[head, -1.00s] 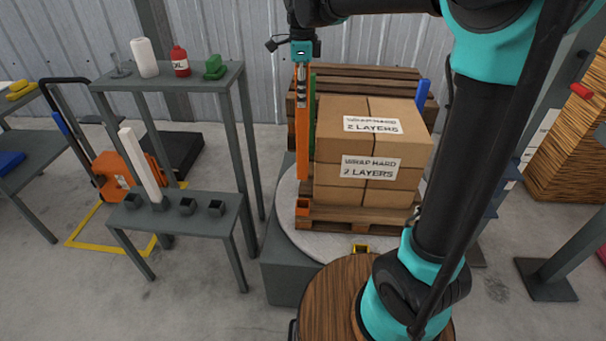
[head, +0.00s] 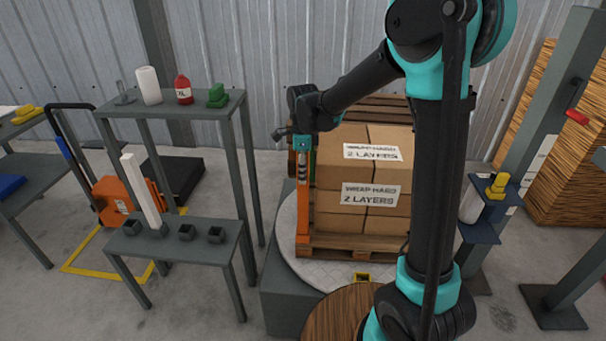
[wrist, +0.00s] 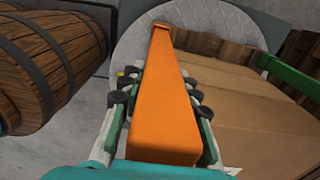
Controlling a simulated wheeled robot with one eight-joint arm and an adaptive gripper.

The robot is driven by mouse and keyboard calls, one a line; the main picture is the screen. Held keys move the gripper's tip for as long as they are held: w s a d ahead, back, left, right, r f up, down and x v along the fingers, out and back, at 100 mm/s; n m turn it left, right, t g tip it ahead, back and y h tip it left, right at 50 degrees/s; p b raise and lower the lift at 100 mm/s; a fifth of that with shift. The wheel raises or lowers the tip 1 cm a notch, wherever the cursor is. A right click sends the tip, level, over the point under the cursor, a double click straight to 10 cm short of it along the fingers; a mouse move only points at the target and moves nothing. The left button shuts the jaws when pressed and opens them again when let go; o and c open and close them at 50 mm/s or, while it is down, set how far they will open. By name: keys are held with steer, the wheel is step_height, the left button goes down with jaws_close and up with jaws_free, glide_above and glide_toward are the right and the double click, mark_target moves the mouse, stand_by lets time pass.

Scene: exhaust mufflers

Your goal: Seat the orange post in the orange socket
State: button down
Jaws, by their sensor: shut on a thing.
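The orange post (head: 303,205) stands upright along the left side of the stacked boxes. My gripper (head: 303,155) is shut around its upper part, and the wrist view shows the gripper's fingers (wrist: 158,97) on both sides of the post (wrist: 163,110). The orange socket (head: 302,246) is at the front-left corner of the pallet. In the wrist view the post's far end meets the socket (wrist: 160,25). The lower end appears at or inside the socket; I cannot tell how deep.
Boxes (head: 360,178) on the pallet (head: 350,251) stand right of the post, on a round plate (head: 330,277). A green post (wrist: 290,74) stands at another corner. A low grey stand (head: 205,255) with a white post (head: 142,192) and a taller shelf (head: 200,106) are left.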

steer(key=shift+f, duration=0.4)
steer(key=c, duration=1.1)
jaws_free()
step_height(320, 180, up, 12)
steer(key=shift+r, duration=0.15)
